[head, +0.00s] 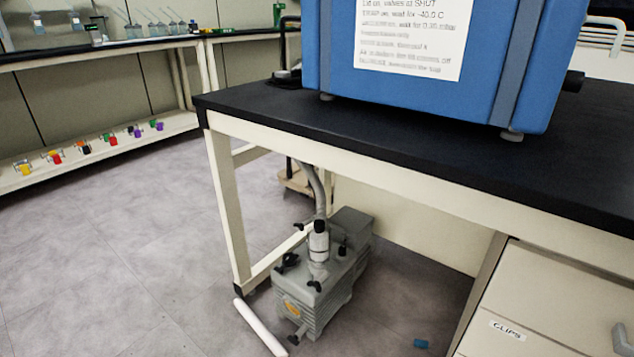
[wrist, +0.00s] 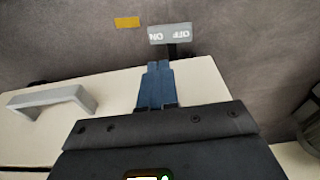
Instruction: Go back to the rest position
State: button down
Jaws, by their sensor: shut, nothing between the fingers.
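My gripper (wrist: 157,68) shows in the wrist view as blue fingers closed together with nothing visible between them. Its tips point toward a small grey plate (wrist: 170,34) marked ON and OFF, which reads upside down there. Whether the tips touch the plate or its dark stem cannot be told. The head view does not clearly show my gripper. The blue freeze dryer (head: 390,70) stands on the black bench top with a printed sheet (head: 410,32) on its front; its upper part is out of frame.
A grey pump (head: 315,285) with a hose stands under the bench (head: 300,122). A white bar (head: 260,328) lies by the bench leg. A drawer labelled CLIPS (head: 530,305) is at lower right. Coloured clips line a low shelf (head: 110,150). The floor at left is clear.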

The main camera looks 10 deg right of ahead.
jog(key=s+a+r+n+t+h, duration=0.1)
jog(key=s+a+r+n+t, duration=0.35)
jog(key=s+a, duration=0.45)
jog(key=s+a+r+n+t, duration=0.25)
jog(key=s+r, duration=0.25)
jog(key=r, duration=0.5)
jog(key=s+a+r+n+t, duration=0.1)
jog(key=s+a+r+t, duration=0.25)
jog(key=s+r, duration=0.45)
jog(key=a+r+n+t+y+p, duration=0.1)
jog(key=a+r+p, duration=0.1)
jog(key=r+p, duration=1.2)
jog(key=s+a+r+n+t+y+p, duration=0.1)
jog(key=r+p, duration=1.3)
jog(key=r, duration=2.3)
jog(key=shift+s+a+r+t+p, duration=0.3)
jog(key=shift+a+t+p, duration=0.1)
jog(key=shift+t, duration=0.15)
